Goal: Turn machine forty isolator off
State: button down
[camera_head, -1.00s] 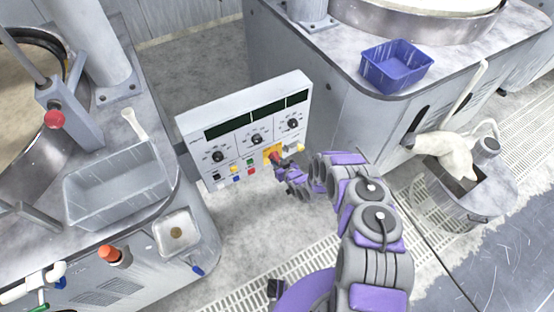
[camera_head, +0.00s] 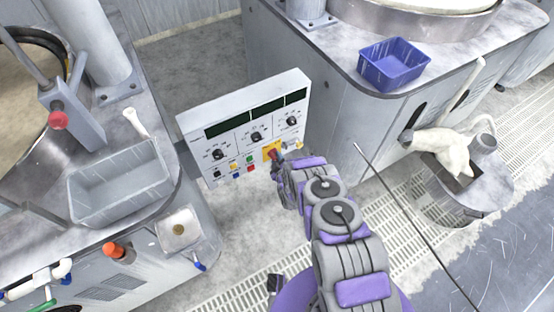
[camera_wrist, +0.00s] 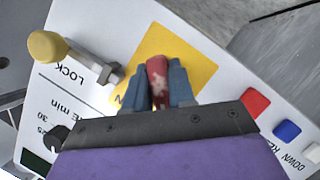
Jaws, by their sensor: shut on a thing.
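The control panel (camera_head: 243,121) is a white box with dark displays, several black knobs and coloured buttons. Its isolator is a red handle (camera_wrist: 157,72) on a yellow plate (camera_wrist: 190,55); the plate also shows in the head view (camera_head: 268,153). My gripper (camera_wrist: 158,86) is at the plate, its two blue-grey fingers on either side of the red handle and shut on it. In the head view my gripper (camera_head: 279,157) hides part of the handle. The plate's lettering is mostly hidden behind the gripper.
A yellow-knobbed lever (camera_wrist: 47,46) marked LOCK stands beside the plate. Red (camera_wrist: 255,102) and blue (camera_wrist: 287,130) buttons are on the other side. A grey bin (camera_head: 118,187) and a blue bin (camera_head: 394,66) sit on the machines either side.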

jog(key=shift+s+a+f+n, duration=0.1)
jog(key=shift+n, duration=0.2)
jog(key=c, duration=1)
grip_release()
jog(key=shift+c, duration=0.2)
jog(key=p+v, duration=0.2)
jog(key=v, duration=1.5)
jog(key=shift+s+p, duration=0.2)
jog(key=shift+p, duration=0.1)
jog(key=shift+a+f, duration=0.1)
